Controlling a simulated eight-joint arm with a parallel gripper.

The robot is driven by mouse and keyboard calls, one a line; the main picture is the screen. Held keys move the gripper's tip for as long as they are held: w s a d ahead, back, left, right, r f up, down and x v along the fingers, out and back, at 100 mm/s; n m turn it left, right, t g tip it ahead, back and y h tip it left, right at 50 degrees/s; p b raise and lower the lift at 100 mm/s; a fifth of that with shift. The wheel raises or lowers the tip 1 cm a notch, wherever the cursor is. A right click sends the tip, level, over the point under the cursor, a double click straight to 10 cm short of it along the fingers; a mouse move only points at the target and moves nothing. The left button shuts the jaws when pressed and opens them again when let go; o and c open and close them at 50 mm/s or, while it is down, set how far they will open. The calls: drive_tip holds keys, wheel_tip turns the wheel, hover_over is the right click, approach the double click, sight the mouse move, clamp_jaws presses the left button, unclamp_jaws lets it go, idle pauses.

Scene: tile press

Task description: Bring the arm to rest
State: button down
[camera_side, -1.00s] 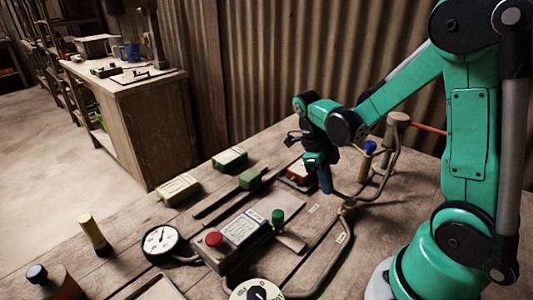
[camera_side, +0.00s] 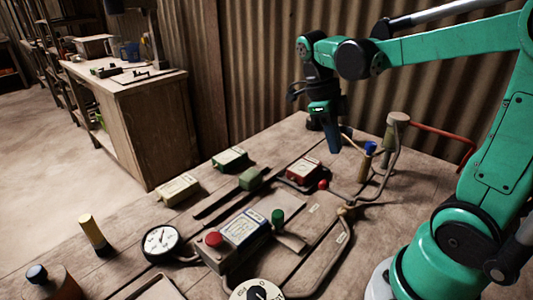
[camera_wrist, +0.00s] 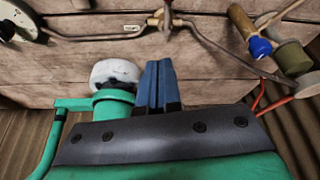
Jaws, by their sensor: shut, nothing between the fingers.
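My gripper (camera_side: 334,146) hangs above the back part of the wooden bench (camera_side: 323,267), pointing down, clear of the things on it. Its blue fingers are together with nothing between them. In the wrist view the shut fingers (camera_wrist: 159,84) stand over bare planks near a pipe joint. My upper arm is raised, with the forearm running left from it, almost level.
Below the gripper are a red-faced meter box (camera_side: 303,172) and a small red knob (camera_side: 323,185). A blue-capped valve (camera_side: 370,149) and a pump-like cylinder with a red lever (camera_side: 397,130) stand to its right. A control box with a red button (camera_side: 214,239) sits in front.

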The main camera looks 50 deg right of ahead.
drive_tip(key=w+a+n+t, duration=0.1)
drive_tip(key=a+n+t, duration=0.4)
drive_tip(key=n, duration=1.1)
drive_tip(key=w+a+f+n+t, duration=0.1)
drive_tip(key=a+n+t, duration=0.4)
drive_tip(key=n, duration=1.2)
drive_tip(key=shift+w+t+y, duration=0.4)
drive_tip(key=shift+w+t, duration=0.2)
drive_tip(key=shift+w, duration=0.1)
